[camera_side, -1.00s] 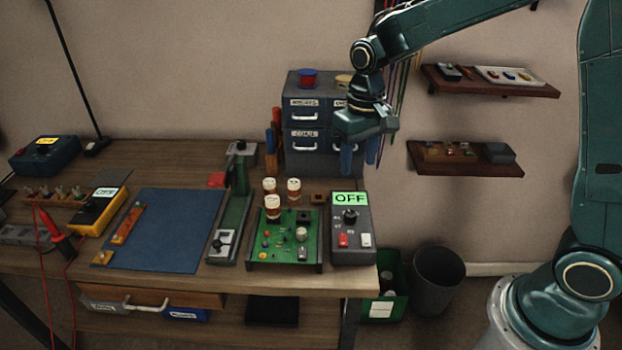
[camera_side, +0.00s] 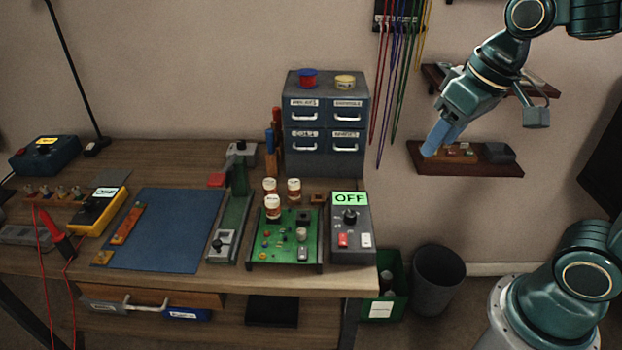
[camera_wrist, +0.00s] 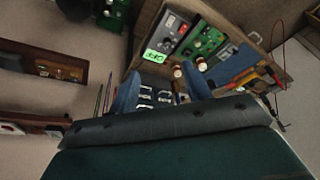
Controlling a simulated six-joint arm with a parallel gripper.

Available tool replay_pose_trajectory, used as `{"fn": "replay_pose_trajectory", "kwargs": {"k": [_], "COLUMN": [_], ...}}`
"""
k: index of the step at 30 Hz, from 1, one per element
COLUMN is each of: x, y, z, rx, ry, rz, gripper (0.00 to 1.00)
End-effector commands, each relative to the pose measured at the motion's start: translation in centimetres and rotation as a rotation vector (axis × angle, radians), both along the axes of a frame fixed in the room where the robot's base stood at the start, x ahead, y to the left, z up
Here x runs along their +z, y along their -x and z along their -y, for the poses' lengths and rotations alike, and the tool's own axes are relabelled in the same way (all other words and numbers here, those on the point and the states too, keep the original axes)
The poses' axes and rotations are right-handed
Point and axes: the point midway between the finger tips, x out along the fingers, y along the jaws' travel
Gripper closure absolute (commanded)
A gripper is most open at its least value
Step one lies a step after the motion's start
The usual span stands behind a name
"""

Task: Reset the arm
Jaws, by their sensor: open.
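My gripper (camera_side: 440,137) is up in the air to the right of the workbench, in front of the wall shelves. Its blue fingers point down and to the left, and nothing is between them. In the wrist view the two blue fingers (camera_wrist: 160,92) stand apart, with the bench beyond them. The grey control box (camera_side: 351,240) with a green OFF display stands at the bench's right end, well away from my gripper. It also shows in the wrist view (camera_wrist: 166,37).
A grey drawer cabinet (camera_side: 325,115) stands at the back of the bench. Coloured cables (camera_side: 397,80) hang on the wall left of my gripper. The lower shelf (camera_side: 466,167) is behind my fingers. A dark bin (camera_side: 438,282) stands on the floor below.

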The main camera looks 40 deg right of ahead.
Motion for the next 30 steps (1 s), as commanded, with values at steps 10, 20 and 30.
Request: {"fn": "replay_pose_trajectory", "kwargs": {"k": [10,20,30], "x": [0.3,0.0,0.0], "y": [5.6,7.3,7.3], "z": [0.2,0.3,0.3], "rx": [0.036,0.049,0.049], "ry": [0.019,0.026,0.026], "rz": [0.116,0.152,0.152], "gripper": [0.52,0.52,0.52]}}
